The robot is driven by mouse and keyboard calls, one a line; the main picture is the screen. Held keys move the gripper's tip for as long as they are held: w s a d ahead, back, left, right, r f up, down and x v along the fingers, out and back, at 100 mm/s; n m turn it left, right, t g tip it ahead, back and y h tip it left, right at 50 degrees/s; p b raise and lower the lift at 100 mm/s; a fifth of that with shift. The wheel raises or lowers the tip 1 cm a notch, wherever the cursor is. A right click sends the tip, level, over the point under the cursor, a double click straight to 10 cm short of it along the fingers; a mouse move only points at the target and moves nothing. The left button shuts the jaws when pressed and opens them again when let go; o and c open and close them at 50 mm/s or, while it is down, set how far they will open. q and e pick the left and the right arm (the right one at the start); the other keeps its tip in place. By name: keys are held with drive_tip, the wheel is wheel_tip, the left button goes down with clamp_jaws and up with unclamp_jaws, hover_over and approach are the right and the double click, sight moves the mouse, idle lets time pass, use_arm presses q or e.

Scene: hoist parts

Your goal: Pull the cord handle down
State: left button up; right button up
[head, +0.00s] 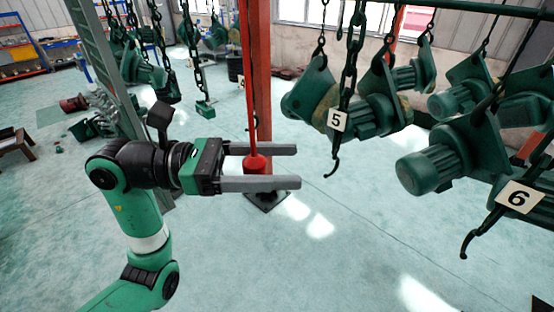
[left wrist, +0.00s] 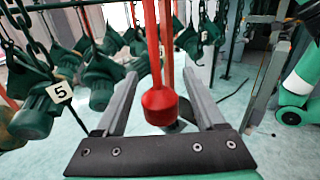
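The red cord handle (head: 255,163) hangs on a red cord near the middle of the head view. In the left wrist view the handle (left wrist: 160,104) hangs between the two fingers, with a gap to each side. My left gripper (head: 298,166) is open, its two grey fingers pointing right, one on either side of the handle. It also shows in the left wrist view (left wrist: 168,72). The handle's lower end sits close to the gripper's palm. My right gripper is not in view.
Green hoists with hooks and chains hang to the right, marked by a 5 plate (head: 337,120) and a 6 plate (head: 519,196). A red-orange post (head: 263,70) stands behind the handle. More hoists hang at the back left. The floor below is mostly clear.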

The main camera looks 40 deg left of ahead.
use_arm(q)
clamp_jaws()
idle(1.3)
